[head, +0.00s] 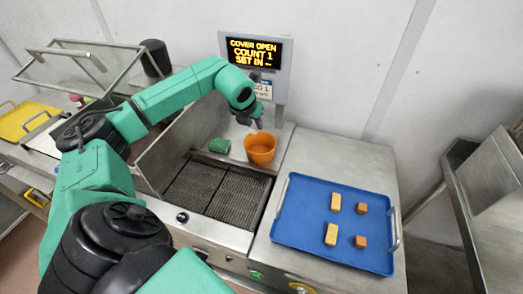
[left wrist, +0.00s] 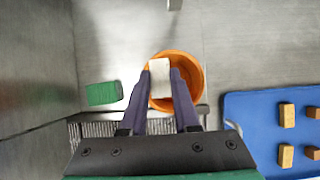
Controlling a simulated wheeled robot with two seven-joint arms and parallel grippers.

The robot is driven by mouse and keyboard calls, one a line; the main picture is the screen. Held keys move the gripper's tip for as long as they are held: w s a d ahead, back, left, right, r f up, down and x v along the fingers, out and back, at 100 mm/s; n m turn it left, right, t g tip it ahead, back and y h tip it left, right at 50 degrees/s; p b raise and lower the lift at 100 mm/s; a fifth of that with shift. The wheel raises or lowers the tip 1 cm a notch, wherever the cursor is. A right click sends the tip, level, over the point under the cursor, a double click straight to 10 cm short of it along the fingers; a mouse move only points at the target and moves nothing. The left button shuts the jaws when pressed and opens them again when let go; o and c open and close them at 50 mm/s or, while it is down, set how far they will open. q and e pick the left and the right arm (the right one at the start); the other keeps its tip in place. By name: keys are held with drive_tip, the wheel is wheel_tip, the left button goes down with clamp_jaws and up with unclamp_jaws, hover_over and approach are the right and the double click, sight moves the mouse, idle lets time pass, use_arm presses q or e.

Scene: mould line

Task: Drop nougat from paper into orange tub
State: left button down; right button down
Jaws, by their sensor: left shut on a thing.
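The orange tub (head: 261,152) stands on the metal surface behind the dark grating, below the display. It also shows in the left wrist view (left wrist: 196,77). My left gripper (head: 257,124) is just above the tub, pointing down. In the left wrist view its fingers (left wrist: 160,82) are shut on a whitish block, the nougat (left wrist: 159,68), which covers part of the tub's opening. The nougat is held over the tub. I cannot clearly make out the nougat in the head view. My right gripper is not in view.
A green block (head: 219,145) lies left of the tub. A blue tray (head: 290,225) at the right holds several tan and brown blocks. The display (head: 254,52) reads "COVER OPEN COUNT 1". A raised clear cover (head: 85,68) and a yellow tray (head: 22,122) are at the left.

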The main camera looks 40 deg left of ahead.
use_arm(q)
drive_tip(key=c, duration=1.1)
unclamp_jaws()
drive_tip(key=shift+s+d+r, duration=0.1)
drive_tip(key=shift+s+r, duration=0.05)
drive_tip(key=o, duration=0.5)
drive_tip(key=shift+s+r, duration=0.1)
drive_tip(key=shift+s, duration=0.05)
drive_tip(key=shift+o, duration=0.2)
drive_tip(key=shift+s, duration=0.1)
drive_tip(key=shift+r, duration=0.25)
drive_tip(key=b+v, duration=0.3)
drive_tip(key=v, duration=1.1)
drive_tip(key=shift+f, duration=0.15)
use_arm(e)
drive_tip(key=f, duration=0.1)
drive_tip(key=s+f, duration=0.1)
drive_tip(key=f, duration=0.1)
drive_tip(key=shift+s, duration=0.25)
use_arm(q)
drive_tip(key=shift+s+d, duration=0.1)
drive_tip(key=shift+s, duration=0.05)
